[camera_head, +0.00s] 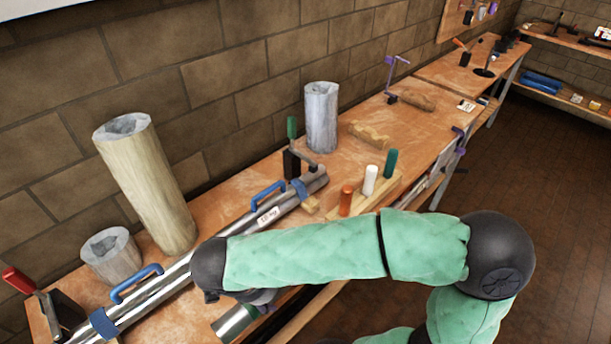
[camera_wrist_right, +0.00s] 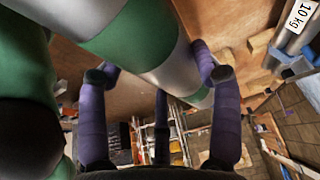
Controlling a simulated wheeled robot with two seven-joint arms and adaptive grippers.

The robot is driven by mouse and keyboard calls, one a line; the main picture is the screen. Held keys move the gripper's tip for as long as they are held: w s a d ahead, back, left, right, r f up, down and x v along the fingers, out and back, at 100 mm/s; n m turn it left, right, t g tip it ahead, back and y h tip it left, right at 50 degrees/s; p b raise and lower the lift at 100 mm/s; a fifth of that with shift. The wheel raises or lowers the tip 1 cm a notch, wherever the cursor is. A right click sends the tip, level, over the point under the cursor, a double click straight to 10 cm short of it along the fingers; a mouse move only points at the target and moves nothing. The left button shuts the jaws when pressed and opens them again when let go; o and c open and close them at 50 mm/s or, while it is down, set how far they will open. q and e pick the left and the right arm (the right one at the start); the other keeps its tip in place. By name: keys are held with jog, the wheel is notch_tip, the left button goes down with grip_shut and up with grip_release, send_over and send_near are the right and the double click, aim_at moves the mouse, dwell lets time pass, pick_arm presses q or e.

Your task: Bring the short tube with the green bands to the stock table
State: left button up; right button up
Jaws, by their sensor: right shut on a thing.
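The short tube with the green bands (camera_head: 231,322) shows in the head view as a silver end with a green band, below my right forearm at the bench's front edge. The rest of it is hidden by my arm. In the right wrist view the tube (camera_wrist_right: 150,45) runs diagonally, silver with green bands. My right gripper (camera_wrist_right: 158,80) is shut on it, with purple fingers on both sides. In the head view this gripper (camera_head: 262,302) is mostly hidden behind my forearm. My left gripper is in neither view. I cannot tell which table is the stock table.
A long silver tube (camera_head: 225,243) with blue handles and a weight label lies along the wooden bench (camera_head: 240,205). Stone cylinders (camera_head: 321,118) and a tall pale column (camera_head: 147,185) stand behind it. A block with orange, white and green pegs (camera_head: 370,192) is nearby. Another bench (camera_head: 455,75) stands beyond.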

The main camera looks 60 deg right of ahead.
jog(key=shift+s+r, duration=0.1)
jog(key=shift+s, duration=0.05)
jog(key=shift+w+a+f, duration=0.1)
jog(key=shift+w+f, duration=0.15)
jog(key=shift+w, duration=0.05)
jog(key=w+a+f+b, duration=0.1)
jog(key=w+f, duration=0.1)
jog(key=w, duration=0.2)
jog(key=w+a+f+b, duration=0.1)
jog(key=w+f+b, duration=0.1)
jog(key=w+f, duration=0.1)
jog(key=w+a+f+b, duration=0.1)
jog(key=w+a+f, duration=0.1)
jog(key=w+f, duration=0.1)
jog(key=shift+w+f+b, duration=0.25)
jog(key=shift+w+b, duration=0.1)
jog(key=shift+w, duration=0.5)
jog(key=shift+w+a+f, duration=0.15)
jog(key=shift+w+f, duration=0.1)
jog(key=shift+f, duration=0.2)
notch_tip(320, 180, down, 3)
jog(key=shift+w+f+b, duration=0.1)
jog(key=shift+w+b, duration=0.05)
jog(key=shift+b, duration=0.95)
jog(key=shift+a, duration=0.1)
